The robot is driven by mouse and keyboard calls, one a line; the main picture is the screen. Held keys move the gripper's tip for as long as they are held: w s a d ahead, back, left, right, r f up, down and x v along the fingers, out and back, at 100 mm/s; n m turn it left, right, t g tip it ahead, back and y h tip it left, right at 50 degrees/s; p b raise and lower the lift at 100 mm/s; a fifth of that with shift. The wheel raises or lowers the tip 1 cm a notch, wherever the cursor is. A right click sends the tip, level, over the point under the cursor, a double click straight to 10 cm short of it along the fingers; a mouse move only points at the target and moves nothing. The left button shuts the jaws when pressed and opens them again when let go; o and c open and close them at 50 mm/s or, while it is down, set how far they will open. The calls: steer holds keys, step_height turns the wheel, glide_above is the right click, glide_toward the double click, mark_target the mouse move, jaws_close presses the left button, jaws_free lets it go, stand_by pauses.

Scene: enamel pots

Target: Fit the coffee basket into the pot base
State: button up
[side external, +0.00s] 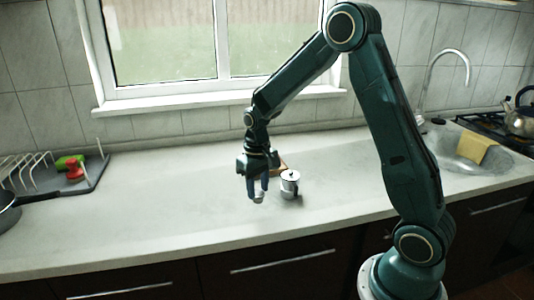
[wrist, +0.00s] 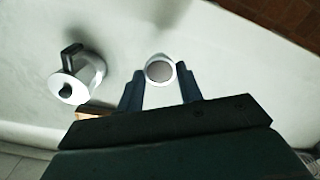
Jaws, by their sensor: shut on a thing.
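My gripper (side external: 257,193) is shut on a small round metal cup, which looks like the coffee basket (wrist: 160,71). In the wrist view its pale rim and brownish-grey round face show between my two blue fingertips. In the side view the basket (side external: 259,197) is partly hidden by the fingers, and I cannot tell how far it is above the counter. A metal pot part with a lid, dark knob and dark handle (side external: 290,183) stands upright just right of my gripper. It also shows at the left of the wrist view (wrist: 85,77). I cannot make out a separate pot base.
A wooden piece (side external: 281,166) lies behind, partly hidden by my gripper and the lidded pot part. The pale counter (side external: 170,200) is clear to the left. A dish rack (side external: 25,172) stands far left, and a sink with a yellow cloth (side external: 478,150) is at right.

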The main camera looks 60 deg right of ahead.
steer(key=w+d+r+m, duration=0.2)
steer(key=w+d, duration=0.4)
steer(key=d, duration=0.5)
steer(key=w+d+r+m, duration=0.3)
steer(key=w+d+r, duration=0.1)
steer(key=d, duration=0.8)
steer(key=shift+w+d+r+m, duration=0.2)
steer(key=shift+w+r+m, duration=0.15)
steer(key=shift+w, duration=0.55)
steer(key=shift+f, duration=0.2)
steer(key=shift+f, duration=2.05)
steer(key=shift+f, duration=1.35)
steer(key=o, duration=0.9)
steer(key=shift+o, duration=0.2)
